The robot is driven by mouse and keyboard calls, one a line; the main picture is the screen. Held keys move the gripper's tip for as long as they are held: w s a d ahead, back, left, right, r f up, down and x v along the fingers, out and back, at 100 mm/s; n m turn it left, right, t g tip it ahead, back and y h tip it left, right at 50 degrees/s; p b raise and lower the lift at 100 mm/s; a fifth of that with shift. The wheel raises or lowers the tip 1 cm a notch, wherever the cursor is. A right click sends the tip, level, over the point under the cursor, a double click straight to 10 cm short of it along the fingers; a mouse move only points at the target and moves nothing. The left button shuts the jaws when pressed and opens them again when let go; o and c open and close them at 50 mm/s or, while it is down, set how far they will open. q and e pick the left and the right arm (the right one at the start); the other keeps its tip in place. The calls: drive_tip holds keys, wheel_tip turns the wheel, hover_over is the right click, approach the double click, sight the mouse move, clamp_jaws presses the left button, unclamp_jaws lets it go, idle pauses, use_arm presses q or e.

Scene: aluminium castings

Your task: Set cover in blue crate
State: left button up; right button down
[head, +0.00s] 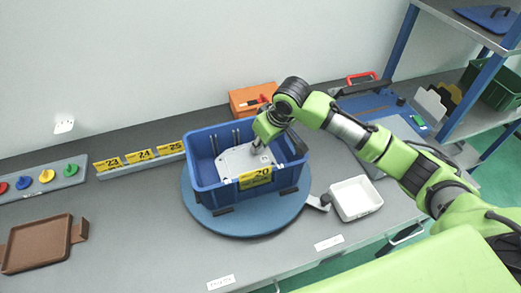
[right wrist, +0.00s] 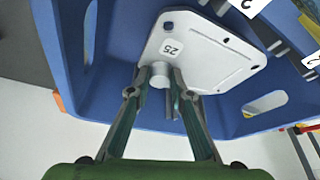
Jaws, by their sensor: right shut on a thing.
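The blue crate (head: 215,187) stands on a round blue turntable (head: 250,224) and carries a yellow label reading 20. The cover (head: 237,160), a pale grey casting plate with corner holes, is inside the crate walls. In the right wrist view the cover (right wrist: 205,55) bears a tag reading 25. My right gripper (head: 260,147) reaches down into the crate. In the right wrist view its fingers (right wrist: 159,80) are shut on a round boss of the cover. I cannot tell whether the cover touches the crate floor. My left gripper is not in view.
A white tray (head: 356,198) stands right of the turntable, and an orange box (head: 240,101) stands behind the crate. Yellow number labels (head: 140,156) line a rail at left. A brown tray (head: 37,245) and a board of coloured knobs (head: 44,178) lie further left. The front-left bench is mostly clear.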

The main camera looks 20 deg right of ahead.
sight(261, 152)
drive_tip(key=shift+f, duration=0.3)
wheel_tip(261, 152, down, 2)
drive_tip(key=shift+f+p, duration=0.2)
drive_tip(key=shift+p, duration=0.15)
drive_tip(key=shift+f, duration=0.55)
drive_tip(key=c, duration=1.8)
unclamp_jaws()
drive_tip(key=shift+s, duration=0.1)
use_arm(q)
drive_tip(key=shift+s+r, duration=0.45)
